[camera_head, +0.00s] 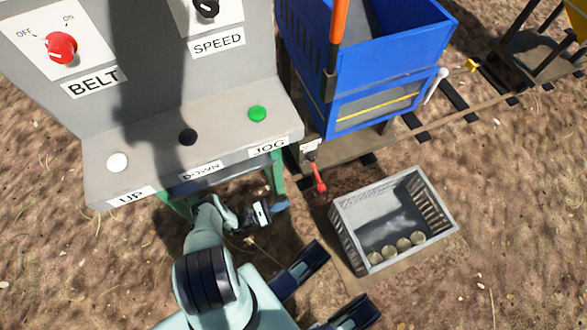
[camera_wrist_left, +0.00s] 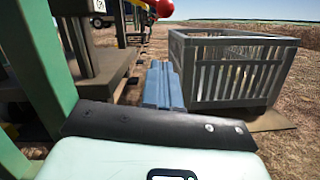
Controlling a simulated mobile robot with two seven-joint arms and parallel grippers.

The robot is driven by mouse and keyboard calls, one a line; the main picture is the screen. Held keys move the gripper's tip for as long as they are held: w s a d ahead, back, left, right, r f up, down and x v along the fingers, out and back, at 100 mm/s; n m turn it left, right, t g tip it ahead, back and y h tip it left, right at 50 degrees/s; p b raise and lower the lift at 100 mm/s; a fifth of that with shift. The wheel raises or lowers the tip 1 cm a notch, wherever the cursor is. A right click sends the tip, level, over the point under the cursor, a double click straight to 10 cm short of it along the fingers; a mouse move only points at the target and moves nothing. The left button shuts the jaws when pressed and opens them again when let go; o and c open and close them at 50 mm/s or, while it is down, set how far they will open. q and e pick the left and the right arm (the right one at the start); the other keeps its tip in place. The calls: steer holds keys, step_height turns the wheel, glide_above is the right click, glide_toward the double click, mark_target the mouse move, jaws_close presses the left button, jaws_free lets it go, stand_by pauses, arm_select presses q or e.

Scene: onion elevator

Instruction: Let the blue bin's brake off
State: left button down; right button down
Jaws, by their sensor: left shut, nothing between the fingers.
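The blue bin (camera_head: 395,75) stands on a wooden wheeled base on rails, right of the control console. A lever with a red handle (camera_head: 319,178) hangs from a small grey bracket at the base's near left corner. It points down and towards me. A red knob (camera_wrist_left: 165,8), probably this lever's end, shows at the top of the left wrist view. A white-tipped lever (camera_head: 437,84) sits at the bin's right side. My left gripper (camera_head: 283,206) is shut and empty, below the console's front edge, left of the red handle and apart from it. Its blue-grey fingers (camera_wrist_left: 162,88) show together in the wrist view.
The console (camera_head: 220,120) with its buttons overhangs close to my left gripper, and its green leg (camera_wrist_left: 45,65) is near. A grey crate (camera_head: 345,240) holding several onions stands on the ground to the right. An orange bar (camera_head: 338,30) rises at the bin's front. Open dirt lies around.

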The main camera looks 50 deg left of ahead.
arm_select(q)
steer(key=r+x, duration=0.2)
steer(key=x, duration=0.9)
steer(key=shift+d+r, duration=0.35)
steer(key=shift+r, duration=0.05)
arm_select(e)
steer(key=shift+s, duration=0.1)
arm_select(q)
steer(key=shift+s, duration=0.1)
